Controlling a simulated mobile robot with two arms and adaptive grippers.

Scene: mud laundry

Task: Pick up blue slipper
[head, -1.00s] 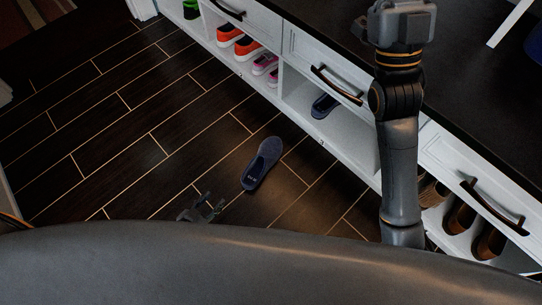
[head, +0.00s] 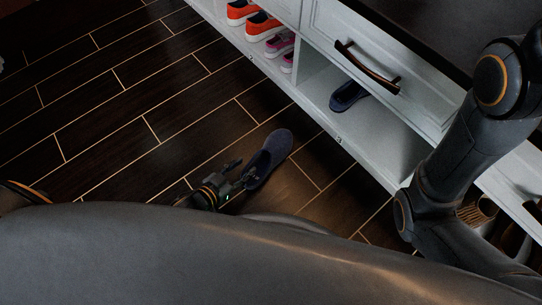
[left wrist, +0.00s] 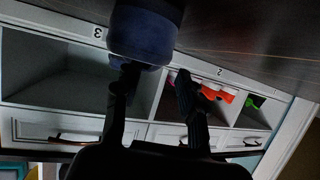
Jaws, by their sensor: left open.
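A dark blue slipper (head: 268,158) lies on the dark floor in front of the shoe cabinet. My left gripper (head: 236,178) is open, low beside the slipper's near end. In the left wrist view the slipper (left wrist: 143,36) is large at the top, just past the open fingers (left wrist: 157,74); one fingertip overlaps its edge, and I cannot tell whether they touch. A matching blue slipper (head: 348,96) sits in a cabinet compartment. My right gripper is out of the head view; only its arm shows at the right.
The white cabinet (head: 318,94) runs diagonally on the right, with a drawer handle (head: 367,68) above the compartments. Orange shoes (head: 262,25) and pink shoes (head: 280,44) stand in another compartment.

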